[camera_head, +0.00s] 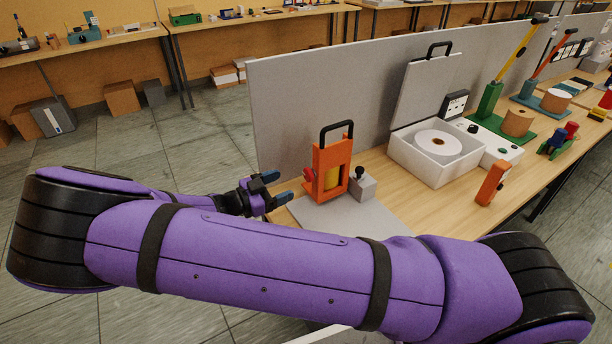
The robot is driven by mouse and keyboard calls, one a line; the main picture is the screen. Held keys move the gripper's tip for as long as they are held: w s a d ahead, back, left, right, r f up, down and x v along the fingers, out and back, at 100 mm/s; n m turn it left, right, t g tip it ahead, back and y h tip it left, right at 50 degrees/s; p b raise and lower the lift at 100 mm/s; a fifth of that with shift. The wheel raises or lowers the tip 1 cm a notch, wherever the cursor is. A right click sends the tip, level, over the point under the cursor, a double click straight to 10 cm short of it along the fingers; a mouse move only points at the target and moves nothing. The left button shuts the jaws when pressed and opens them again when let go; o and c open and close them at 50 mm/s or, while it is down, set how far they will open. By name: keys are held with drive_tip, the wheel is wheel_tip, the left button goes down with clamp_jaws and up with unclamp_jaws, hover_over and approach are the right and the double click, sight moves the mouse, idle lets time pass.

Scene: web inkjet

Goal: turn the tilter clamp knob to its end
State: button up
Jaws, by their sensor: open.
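An orange upright frame (322,160) with a black handle on top stands on a grey plate (372,220) at the near end of the bench. It looks like the tilter, and a yellow cylinder (332,178) sits inside it. A small red knob (309,174) sticks out of its left side and appears to be the clamp knob. A grey block (363,188) with a black ball-topped lever touches its right side. My gripper (277,188) is open and empty, just left of the red knob, its blue-tipped fingers pointing toward it with a small gap between. The knob's turn angle is too small to tell.
A grey partition (300,105) runs behind the frame. My arm crosses the foreground and hides the bench's near corner. Open floor lies left of the bench.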

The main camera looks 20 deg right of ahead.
sight(305, 176)
drive_tip(key=d, duration=0.2)
drive_tip(key=w+d, duration=0.1)
drive_tip(key=d, duration=0.5)
drive_tip(key=shift+w+d, duration=0.15)
drive_tip(key=shift+w, duration=0.15)
drive_tip(key=c, duration=0.9)
